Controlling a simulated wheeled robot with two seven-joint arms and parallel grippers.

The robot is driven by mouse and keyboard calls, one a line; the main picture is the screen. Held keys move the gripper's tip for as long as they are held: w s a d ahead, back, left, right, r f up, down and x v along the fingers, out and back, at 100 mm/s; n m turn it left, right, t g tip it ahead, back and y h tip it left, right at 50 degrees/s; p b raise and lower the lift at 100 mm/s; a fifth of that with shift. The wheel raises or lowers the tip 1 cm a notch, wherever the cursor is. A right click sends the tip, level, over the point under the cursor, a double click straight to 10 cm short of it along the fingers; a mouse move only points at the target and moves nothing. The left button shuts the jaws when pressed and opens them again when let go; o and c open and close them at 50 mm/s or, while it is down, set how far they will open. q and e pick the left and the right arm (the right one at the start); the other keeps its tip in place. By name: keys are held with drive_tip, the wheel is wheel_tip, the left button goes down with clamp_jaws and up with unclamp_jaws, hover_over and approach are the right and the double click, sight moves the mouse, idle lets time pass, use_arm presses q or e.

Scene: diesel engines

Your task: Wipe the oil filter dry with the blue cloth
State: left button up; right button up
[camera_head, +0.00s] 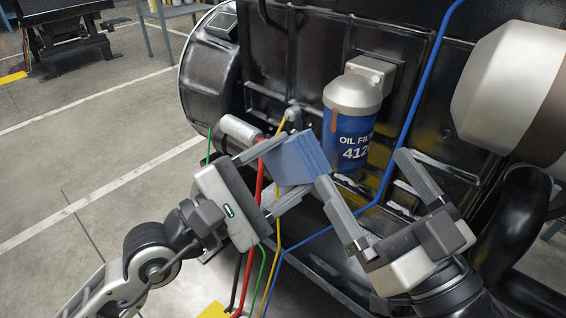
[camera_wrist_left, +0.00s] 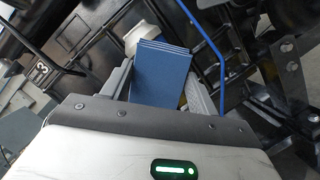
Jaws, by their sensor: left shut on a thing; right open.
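The oil filter (camera_head: 347,140) is a blue canister with a silver top and white lettering, mounted upright on the black engine in the head view. An orange-brown streak (camera_head: 334,120) runs down its upper left side. My left gripper (camera_head: 287,172) is shut on the folded blue cloth (camera_head: 296,160), just left of and in front of the filter. I cannot tell whether cloth and filter touch. In the left wrist view the cloth (camera_wrist_left: 162,75) stands between the fingers and hides most of what is behind it. My right gripper (camera_head: 372,195) is open and empty, below and right of the filter.
The black engine (camera_head: 300,60) fills the background. A blue cable (camera_head: 408,120) runs down right of the filter. Red (camera_head: 260,175), yellow, green and black cables hang near my left gripper. A large silver cylinder (camera_head: 505,90) is at the right. Open floor (camera_head: 90,150) lies to the left.

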use_arm(q)
drive_tip(key=shift+w+d, duration=0.85)
drive_tip(key=shift+w, duration=0.2)
drive_tip(key=shift+w+d, duration=0.75)
drive_tip(key=shift+w, duration=0.25)
drive_tip(key=shift+w+d, duration=0.55)
drive_tip(key=shift+w, duration=0.25)
drive_tip(key=shift+w+d, duration=0.1)
drive_tip(key=shift+w, duration=0.05)
drive_tip(key=shift+c, duration=0.7)
